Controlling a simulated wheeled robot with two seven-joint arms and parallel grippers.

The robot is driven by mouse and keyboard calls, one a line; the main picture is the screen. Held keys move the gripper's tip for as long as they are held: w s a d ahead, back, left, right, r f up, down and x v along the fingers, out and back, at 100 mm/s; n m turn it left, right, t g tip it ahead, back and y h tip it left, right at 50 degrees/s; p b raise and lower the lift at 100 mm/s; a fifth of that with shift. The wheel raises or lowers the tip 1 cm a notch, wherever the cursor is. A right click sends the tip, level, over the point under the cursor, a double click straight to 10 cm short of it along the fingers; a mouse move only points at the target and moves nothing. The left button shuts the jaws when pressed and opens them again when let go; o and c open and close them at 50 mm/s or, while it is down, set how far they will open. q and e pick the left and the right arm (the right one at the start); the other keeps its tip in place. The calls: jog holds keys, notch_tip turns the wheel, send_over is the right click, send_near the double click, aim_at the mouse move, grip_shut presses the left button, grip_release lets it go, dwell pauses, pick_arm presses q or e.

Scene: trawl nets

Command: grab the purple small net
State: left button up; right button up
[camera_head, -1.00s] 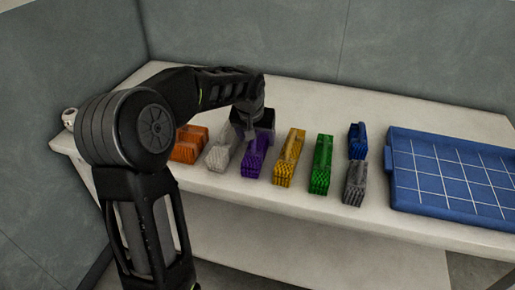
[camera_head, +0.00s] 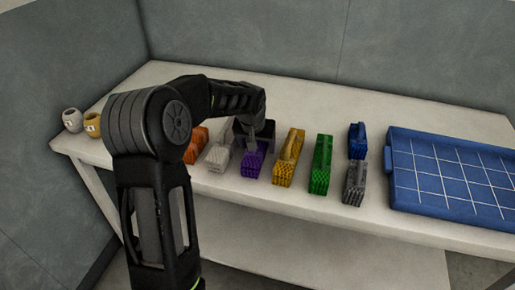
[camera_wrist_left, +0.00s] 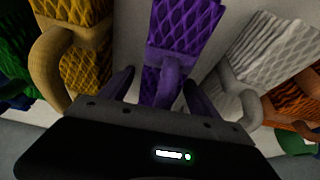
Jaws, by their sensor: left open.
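The purple small net (camera_head: 252,163) lies on the white table in a row of coloured nets. My left gripper (camera_head: 250,140) is right over its back part and hides some of it in the head view. In the left wrist view the purple net (camera_wrist_left: 183,35) runs up the middle, with its raised handle loop toward me. My open left gripper (camera_wrist_left: 160,88) has one finger on each side of that handle. I cannot tell whether the fingers touch it. My right gripper is not in view.
A white net (camera_head: 219,157) and a yellow net (camera_head: 289,158) flank the purple one closely. Orange (camera_head: 196,146), green (camera_head: 322,165), blue (camera_head: 357,141) and grey (camera_head: 354,184) nets stand further out. A blue gridded tray (camera_head: 450,178) is at the right. Two small pots (camera_head: 72,121) stand at the left edge.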

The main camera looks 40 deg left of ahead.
pick_arm(q)
jog(key=shift+c, duration=0.5)
grip_shut()
